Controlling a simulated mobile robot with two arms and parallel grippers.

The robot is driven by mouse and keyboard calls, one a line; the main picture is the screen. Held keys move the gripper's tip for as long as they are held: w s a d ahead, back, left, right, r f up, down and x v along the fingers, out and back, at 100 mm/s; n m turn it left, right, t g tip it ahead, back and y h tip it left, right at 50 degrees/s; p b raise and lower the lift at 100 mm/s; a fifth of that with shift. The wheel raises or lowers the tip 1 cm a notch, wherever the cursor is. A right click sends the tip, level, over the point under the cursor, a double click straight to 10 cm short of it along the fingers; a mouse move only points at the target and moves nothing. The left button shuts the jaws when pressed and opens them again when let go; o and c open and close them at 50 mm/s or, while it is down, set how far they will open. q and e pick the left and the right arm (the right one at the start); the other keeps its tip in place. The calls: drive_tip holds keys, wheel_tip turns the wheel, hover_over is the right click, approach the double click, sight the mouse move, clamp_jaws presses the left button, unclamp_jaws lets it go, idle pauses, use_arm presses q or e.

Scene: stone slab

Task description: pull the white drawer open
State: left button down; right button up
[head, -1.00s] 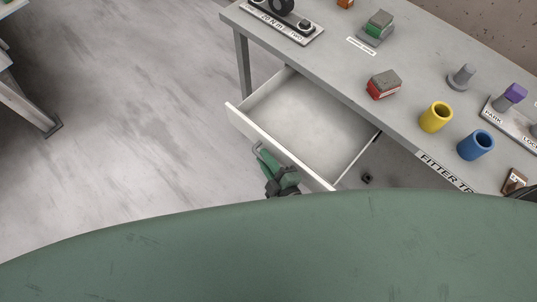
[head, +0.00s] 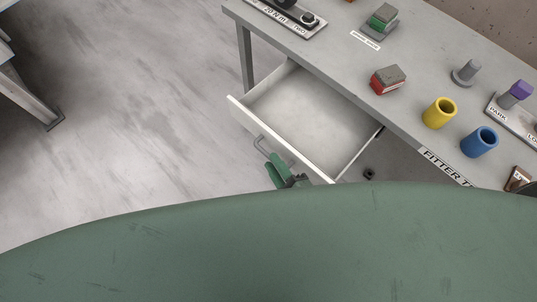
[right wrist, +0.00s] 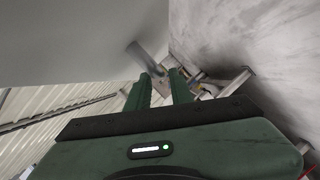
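The white drawer (head: 238,108) stands pulled out from under the grey bench, and its inside looks empty. Its grey bar handle (head: 260,143) is on the front face and also shows in the right wrist view (right wrist: 143,56). My right gripper (head: 275,163) is just outside the drawer front, close to the handle. In the right wrist view its two green fingers (right wrist: 159,78) are apart with nothing held, and the handle bar lies just beyond the tips. The drawer's white front (right wrist: 75,38) fills the upper left there. My left gripper is not in view.
The grey bench (head: 345,72) carries a red block (head: 382,84), a yellow cup (head: 439,113), a blue cup (head: 479,142), a grey peg (head: 467,72) and a purple-topped piece (head: 516,93). Bare floor lies left of the drawer. My green body covers the lower view.

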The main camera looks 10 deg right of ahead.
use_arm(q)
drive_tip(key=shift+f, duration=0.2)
use_arm(e)
drive_tip(key=shift+v, duration=1.6)
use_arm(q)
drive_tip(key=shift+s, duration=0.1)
